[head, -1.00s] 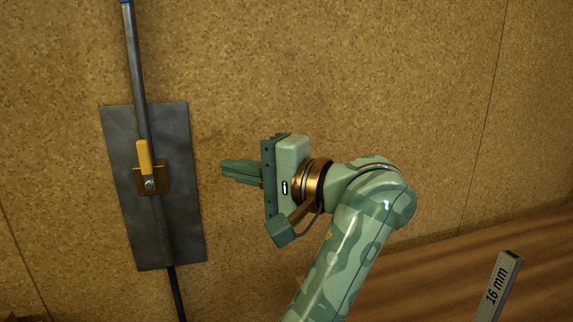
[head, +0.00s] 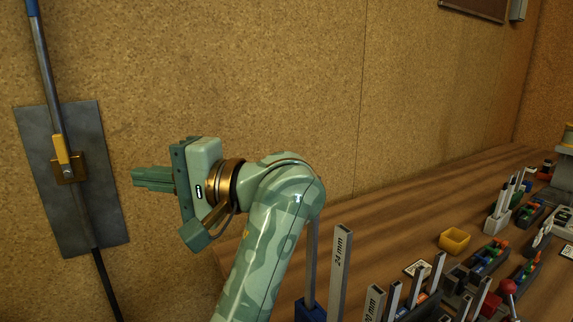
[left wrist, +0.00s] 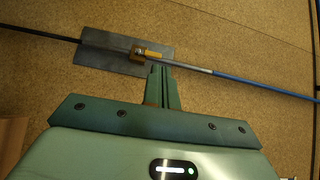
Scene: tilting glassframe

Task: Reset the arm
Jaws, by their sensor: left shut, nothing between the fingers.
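My left gripper (head: 153,179) is green, shut and empty. In the head view it points left toward a dark metal plate (head: 98,195) on the cork wall, with a gap between them. A long rod (head: 47,75) with a blue upper part runs over the plate, and a yellow piece (head: 62,150) sits on a brass bracket there. In the left wrist view the shut fingers (left wrist: 159,75) point toward the plate (left wrist: 103,60). The yellow piece (left wrist: 153,54) and the rod's blue part (left wrist: 265,86) also show there. My right gripper is not in view.
A wooden bench (head: 400,215) fills the right side. On it stand tall grey bars, one marked 24 mm (head: 340,265), a small yellow bin (head: 454,240) and several tool holders. The cork wall (head: 270,80) between the plate and the bench is bare.

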